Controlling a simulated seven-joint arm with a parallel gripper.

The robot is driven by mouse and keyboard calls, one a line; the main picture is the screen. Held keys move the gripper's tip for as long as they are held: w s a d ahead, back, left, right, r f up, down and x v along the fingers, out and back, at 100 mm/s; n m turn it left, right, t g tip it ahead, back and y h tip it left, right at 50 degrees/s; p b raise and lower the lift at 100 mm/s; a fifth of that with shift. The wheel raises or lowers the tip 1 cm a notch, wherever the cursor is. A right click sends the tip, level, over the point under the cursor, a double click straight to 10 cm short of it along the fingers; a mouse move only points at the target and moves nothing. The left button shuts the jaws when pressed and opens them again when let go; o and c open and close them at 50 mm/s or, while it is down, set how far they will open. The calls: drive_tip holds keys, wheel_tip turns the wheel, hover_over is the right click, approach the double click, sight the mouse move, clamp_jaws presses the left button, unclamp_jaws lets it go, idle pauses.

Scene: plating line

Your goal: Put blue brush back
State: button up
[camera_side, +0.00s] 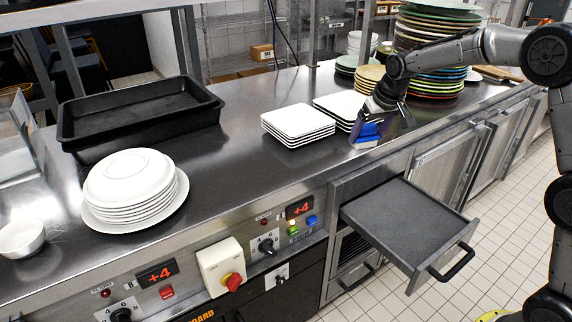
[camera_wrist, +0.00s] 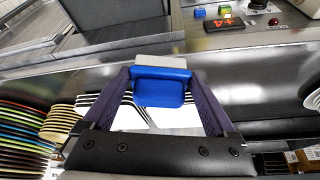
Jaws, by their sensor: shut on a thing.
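The blue brush (camera_side: 368,131) is at the front edge of the steel counter in the side view, above and left of the pulled-out drawer. It has a blue body and a pale grey strip along one side. My gripper (camera_side: 378,122) is shut on it from above, and I cannot tell whether the brush touches the counter. In the wrist view the blue brush (camera_wrist: 159,88) sits between the two dark fingers of my gripper (camera_wrist: 160,76), with the grey strip at its far side. The gripper hides part of the brush in the side view.
The open drawer (camera_side: 405,215) juts out in front of the counter and looks empty. White square plates (camera_side: 298,124) stand left of the brush. Tall stacks of coloured plates (camera_side: 432,82) stand behind my gripper. White round plates (camera_side: 134,187) and a black tray (camera_side: 140,118) are farther left.

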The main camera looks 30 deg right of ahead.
drive_tip(key=w+a+r+n+y, duration=0.1)
drive_tip(key=a+r+n, duration=0.1)
drive_tip(key=a, duration=0.5)
drive_tip(key=w+a+r+n, duration=0.1)
drive_tip(key=a+r, duration=0.1)
drive_tip(key=a, duration=0.4)
drive_tip(key=w+f, duration=0.3)
drive_tip(key=w, duration=0.1)
drive_tip(key=w+a+f, duration=0.1)
drive_tip(key=w+f, duration=0.2)
drive_tip(key=w, duration=0.2)
drive_tip(key=w+f, duration=0.3)
drive_tip(key=w, duration=0.1)
drive_tip(key=shift+w+a+f, duration=0.15)
drive_tip(key=shift+a+f, duration=0.1)
drive_tip(key=shift+f, duration=0.05)
drive_tip(key=shift+w+f, duration=0.15)
drive_tip(key=shift+f, duration=1.6)
drive_tip(key=shift+f, duration=0.15)
drive_tip(key=o, duration=1.1)
